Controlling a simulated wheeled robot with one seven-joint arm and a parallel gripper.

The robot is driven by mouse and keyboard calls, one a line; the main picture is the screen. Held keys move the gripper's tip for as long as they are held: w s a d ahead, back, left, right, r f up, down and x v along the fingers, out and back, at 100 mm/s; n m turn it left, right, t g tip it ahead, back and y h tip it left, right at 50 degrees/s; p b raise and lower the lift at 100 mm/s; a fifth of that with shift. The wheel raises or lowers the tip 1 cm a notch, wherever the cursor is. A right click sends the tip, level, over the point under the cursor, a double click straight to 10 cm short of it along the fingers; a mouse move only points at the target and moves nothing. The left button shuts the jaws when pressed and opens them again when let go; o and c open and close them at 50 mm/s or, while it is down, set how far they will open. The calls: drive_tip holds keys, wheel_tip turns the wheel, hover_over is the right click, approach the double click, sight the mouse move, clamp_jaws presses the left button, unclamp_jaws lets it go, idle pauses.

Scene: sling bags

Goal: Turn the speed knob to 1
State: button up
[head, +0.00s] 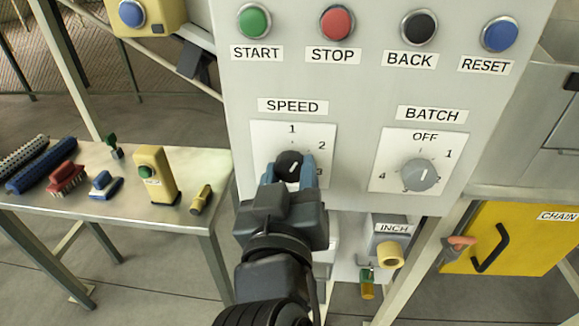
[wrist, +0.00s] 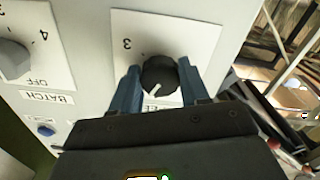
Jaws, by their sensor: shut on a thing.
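The black speed knob (head: 289,160) sits on a white dial plate under the SPEED label (head: 293,106). The plate shows 1 at the top, 2 at the upper right and 3 at the right, partly covered. My gripper (head: 289,170) has its blue fingers on either side of the knob and is shut on it. In the wrist view the panel is upside down, and the knob (wrist: 160,74) lies between my fingers (wrist: 160,80). Its white mark points lower left there, which on the panel is up and right, seemingly between 1 and 2.
The grey BATCH knob (head: 420,175) is close on the right. START (head: 254,20), STOP (head: 337,21), BACK (head: 419,26) and RESET (head: 499,34) buttons line the top. A yellow INCH knob (head: 390,256) is below. A table (head: 205,165) with brushes stands left.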

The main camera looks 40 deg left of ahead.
drive_tip(key=n+p, duration=0.2)
drive_tip(key=n, duration=0.3)
idle(0.8)
drive_tip(key=o, duration=1.1)
drive_tip(key=shift+c, duration=0.2)
drive_tip(key=b+v, duration=0.1)
drive_tip(key=v, duration=0.6)
drive_tip(key=shift+s+d, duration=0.25)
drive_tip(key=shift+s, duration=0.1)
